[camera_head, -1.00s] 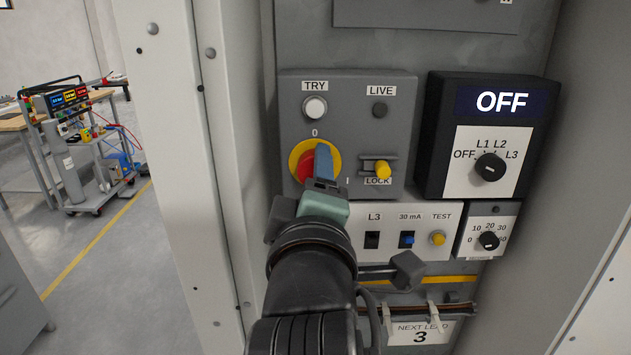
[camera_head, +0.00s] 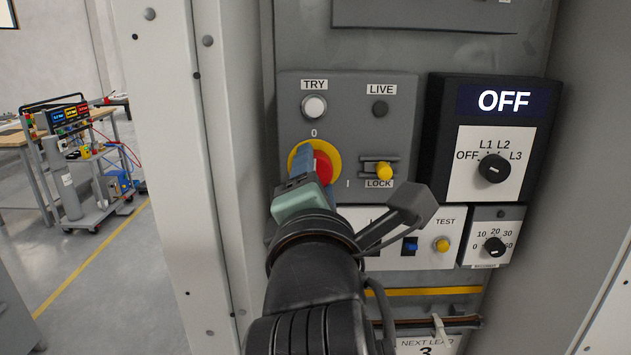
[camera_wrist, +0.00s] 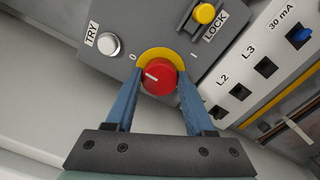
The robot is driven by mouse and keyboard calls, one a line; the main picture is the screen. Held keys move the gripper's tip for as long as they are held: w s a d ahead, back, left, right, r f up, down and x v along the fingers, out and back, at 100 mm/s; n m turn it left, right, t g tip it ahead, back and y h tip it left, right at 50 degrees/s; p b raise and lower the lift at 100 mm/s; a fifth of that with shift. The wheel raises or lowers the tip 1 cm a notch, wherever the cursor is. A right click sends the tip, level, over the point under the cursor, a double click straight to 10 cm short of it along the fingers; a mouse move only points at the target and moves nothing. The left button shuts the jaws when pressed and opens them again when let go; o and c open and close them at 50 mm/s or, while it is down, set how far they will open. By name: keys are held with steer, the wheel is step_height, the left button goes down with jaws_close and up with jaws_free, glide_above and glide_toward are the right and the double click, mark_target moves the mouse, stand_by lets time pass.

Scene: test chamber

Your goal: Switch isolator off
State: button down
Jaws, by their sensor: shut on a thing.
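The isolator is a red rotary knob (camera_head: 322,166) on a yellow disc (camera_head: 296,160), set in a grey panel box (camera_head: 350,110) with marks 0 above and I at lower right. In the wrist view the red knob (camera_wrist: 159,78) has a white line pointing left and slightly up, roughly toward the 0. My gripper (camera_head: 316,172) is shut on the knob, with one blue finger on each side; both fingers show in the wrist view (camera_wrist: 157,90). The yellow LOCK slider (camera_head: 384,171) is right of the knob, apart from my gripper.
A white TRY button (camera_head: 314,106) and a dark LIVE lamp (camera_head: 380,109) are above. A black unit (camera_head: 440,130) at right displays OFF. Below is a white panel (camera_head: 425,262) with switches, partly hidden by my wrist. A cabinet wall (camera_head: 170,150) stands close at left.

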stand_by(0.4)
steer(key=shift+c, duration=1.3)
jaws_free()
